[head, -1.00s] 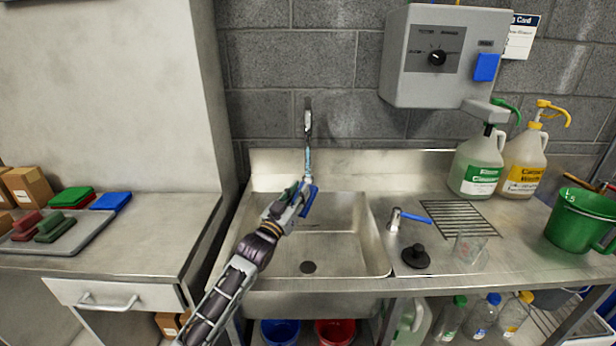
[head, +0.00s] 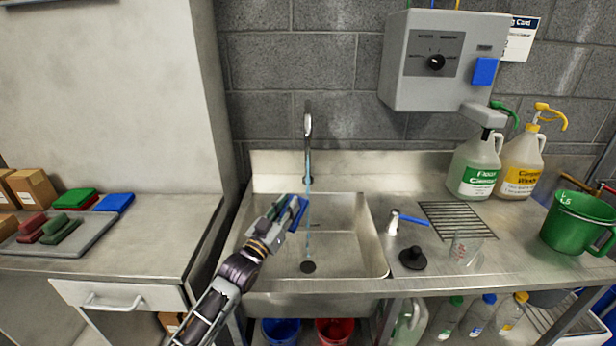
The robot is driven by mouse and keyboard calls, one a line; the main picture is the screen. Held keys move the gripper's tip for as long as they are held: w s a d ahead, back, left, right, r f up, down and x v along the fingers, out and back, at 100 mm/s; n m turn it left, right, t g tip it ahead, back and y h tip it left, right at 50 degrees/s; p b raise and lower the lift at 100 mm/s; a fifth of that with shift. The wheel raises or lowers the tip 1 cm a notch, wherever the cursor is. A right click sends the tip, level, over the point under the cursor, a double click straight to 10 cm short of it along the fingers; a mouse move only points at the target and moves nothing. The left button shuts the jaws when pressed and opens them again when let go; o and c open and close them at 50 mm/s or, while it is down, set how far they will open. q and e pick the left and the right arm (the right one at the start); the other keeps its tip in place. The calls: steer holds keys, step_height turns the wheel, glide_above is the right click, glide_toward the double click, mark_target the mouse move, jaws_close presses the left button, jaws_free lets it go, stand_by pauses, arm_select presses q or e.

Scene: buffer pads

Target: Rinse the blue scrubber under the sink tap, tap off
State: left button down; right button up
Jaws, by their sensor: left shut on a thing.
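My left gripper (head: 284,210) is shut on the blue scrubber (head: 299,213) and holds it over the sink basin (head: 345,245). Fingers hide much of the scrubber. The tap (head: 308,125) at the back wall is running. A thin blue water stream (head: 309,195) falls just right of the scrubber down to the drain (head: 308,266). I cannot tell if the scrubber's edge touches the stream. The tap lever (head: 413,220) with a blue handle is on the counter right of the basin. My right gripper is not in view.
A black plug (head: 412,257) and a clear beaker (head: 464,250) stand right of the basin, near a drain grate (head: 458,220). Two jugs and a green bucket (head: 580,222) are farther right. Left is a tray (head: 85,238) with red and green scrubbers.

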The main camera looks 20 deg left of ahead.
arm_select(q)
steer(key=r+p+v, duration=0.1)
steer(key=p+v, duration=0.1)
steer(key=v, duration=0.5)
steer(key=shift+s+r+p, duration=0.3)
steer(key=shift+s+r, duration=0.05)
steer(key=shift+s, duration=0.05)
steer(key=shift+r, duration=0.1)
step_height(320, 180, up, 9)
steer(key=p, duration=0.9)
stand_by(0.3)
steer(key=shift+r+p, duration=0.4)
steer(key=shift+p, duration=0.1)
